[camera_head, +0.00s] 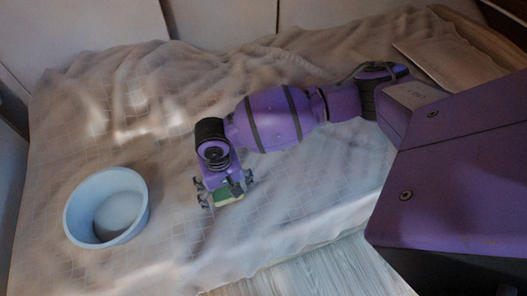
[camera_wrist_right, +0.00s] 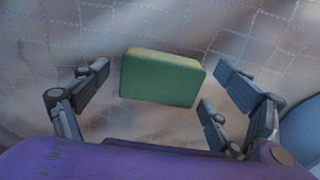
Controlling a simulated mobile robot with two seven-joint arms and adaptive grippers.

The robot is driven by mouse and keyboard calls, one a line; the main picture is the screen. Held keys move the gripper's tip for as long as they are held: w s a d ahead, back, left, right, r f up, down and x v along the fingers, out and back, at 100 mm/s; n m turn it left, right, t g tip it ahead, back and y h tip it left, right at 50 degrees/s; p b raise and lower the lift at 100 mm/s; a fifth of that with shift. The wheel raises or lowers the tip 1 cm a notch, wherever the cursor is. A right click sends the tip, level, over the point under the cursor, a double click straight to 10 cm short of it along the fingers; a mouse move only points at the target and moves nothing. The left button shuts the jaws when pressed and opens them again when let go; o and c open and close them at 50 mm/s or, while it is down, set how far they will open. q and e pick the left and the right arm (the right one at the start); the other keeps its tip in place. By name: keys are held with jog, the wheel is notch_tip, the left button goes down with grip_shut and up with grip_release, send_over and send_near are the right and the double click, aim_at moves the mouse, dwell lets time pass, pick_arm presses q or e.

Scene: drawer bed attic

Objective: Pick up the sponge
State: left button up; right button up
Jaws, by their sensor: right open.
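The sponge (camera_head: 228,194), green with a yellowish layer, lies on the bed under my right gripper (camera_head: 226,192). In the right wrist view, the sponge (camera_wrist_right: 162,78) shows as a green block with its long side across the picture. My right gripper (camera_wrist_right: 160,97) is open, with fingers on the left and right of the sponge and visible gaps on both sides. I cannot tell how far the fingertips are above the bed. Part of the sponge is hidden by the gripper in the head view. My left gripper is not in view.
The bed (camera_head: 270,220) has a rumpled pale blanket with a grid pattern. A light blue bowl (camera_head: 108,205) stands on it, left of my right gripper; its edge shows at the right of the wrist view (camera_wrist_right: 303,128). A wooden floor (camera_head: 325,272) lies in front.

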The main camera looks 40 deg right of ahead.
aim_at(226, 191)
jog(key=shift+w+r, duration=0.1)
jog(key=shift+r, duration=0.05)
jog(key=shift+c, duration=0.5)
jog(key=c, duration=0.9)
jog(key=shift+c, duration=0.2)
jog(key=shift+r, duration=0.55)
notch_tip(226, 191, up, 3)
jog(key=shift+a+f+p, duration=0.1)
jog(key=shift+f+p, duration=0.1)
jog(key=shift+p, duration=0.4)
jog(key=s+r+p, duration=0.1)
jog(key=s+r, duration=0.3)
jog(key=s, duration=0.3)
jog(key=s+a+r+p, duration=0.1)
jog(key=s+r+p, duration=0.1)
jog(key=s+r, duration=0.3)
jog(key=shift+s+a, duration=0.2)
jog(key=shift+s, duration=0.85)
